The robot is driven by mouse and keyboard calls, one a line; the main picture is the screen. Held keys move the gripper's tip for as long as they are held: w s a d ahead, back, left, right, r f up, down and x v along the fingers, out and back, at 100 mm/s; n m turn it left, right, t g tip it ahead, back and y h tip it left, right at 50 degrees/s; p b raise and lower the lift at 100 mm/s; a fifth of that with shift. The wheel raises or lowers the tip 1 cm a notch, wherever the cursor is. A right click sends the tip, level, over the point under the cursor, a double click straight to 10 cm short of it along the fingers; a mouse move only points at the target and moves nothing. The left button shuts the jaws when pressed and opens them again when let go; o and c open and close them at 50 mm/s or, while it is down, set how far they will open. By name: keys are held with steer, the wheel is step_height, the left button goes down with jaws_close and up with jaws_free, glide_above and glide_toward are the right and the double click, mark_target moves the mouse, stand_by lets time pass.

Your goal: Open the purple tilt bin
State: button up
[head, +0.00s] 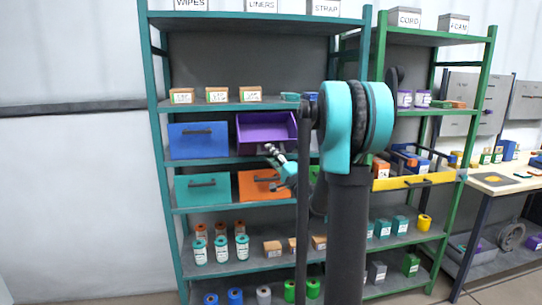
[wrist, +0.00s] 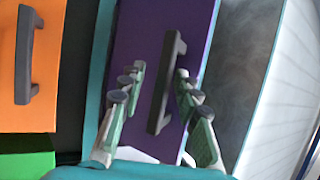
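The purple tilt bin (head: 266,128) is in the upper bin row of the teal shelf, right of the blue bin. In the head view its front leans outward and its inside shows from above, so it stands tilted open. In the wrist view its dark purple front (wrist: 136,45) carries a dark bar handle (wrist: 166,85). My gripper (head: 271,150) is at the lower front of the bin. In the wrist view my gripper (wrist: 158,82) is open, with one finger on each side of the handle and gaps between. Contact cannot be made out.
A blue bin (head: 197,140) is left of the purple one, with a teal bin (head: 202,187) and an orange bin (head: 258,187) in the row below. Small boxes (head: 217,95) stand on the shelf above. A yellow-fronted drawer (head: 413,181) sticks out at the right.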

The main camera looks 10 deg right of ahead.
steer(key=v, duration=1.2)
steer(key=shift+f, duration=0.15)
steer(key=s+a+f+n+g, duration=0.8)
steer(key=s+a+f+g, duration=0.3)
steer(key=a+f, duration=0.4)
steer(key=s+d+f+n+g+h, duration=0.1)
steer(key=s+d+f+g+h, duration=0.1)
steer(key=s+d+f+h, duration=0.2)
steer(key=s+d+f+n+g+h, duration=0.2)
steer(key=s+d+f+h, duration=0.3)
steer(key=s, duration=0.5)
step_height(320, 180, down, 3)
steer(key=shift+s+d+r+g, duration=0.1)
steer(key=shift+s+d+g, duration=0.2)
steer(key=shift+s+g, duration=0.15)
steer(key=shift+w, duration=0.1)
